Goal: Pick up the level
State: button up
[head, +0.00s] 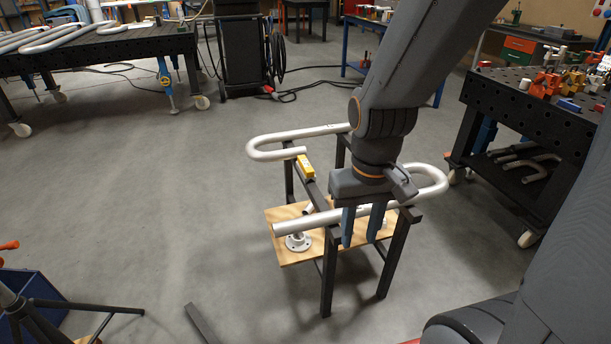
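The level (306,166) is a small yellow bar. It lies on the dark frame of a small stand, near the end of a bent silver pipe (265,144). My gripper (362,224) points down at the front right of the stand, to the right of and nearer than the level. Its two blue fingers are apart with a gap between them, and the level is not in them. The fingers overlap the front silver pipe (300,223) in the picture; I cannot tell whether they touch it.
The dark stand (327,270) has a wooden shelf (282,255) holding a round metal flange (298,243). A black workbench (505,100) with clamps stands right. A table (120,45) with pipes stands at back left. A dark tripod (50,305) stands front left.

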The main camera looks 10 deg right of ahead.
aim_at(307, 172)
jog(key=u, duration=0.25)
jog(key=i, duration=1.1)
jog(key=z, duration=0.4)
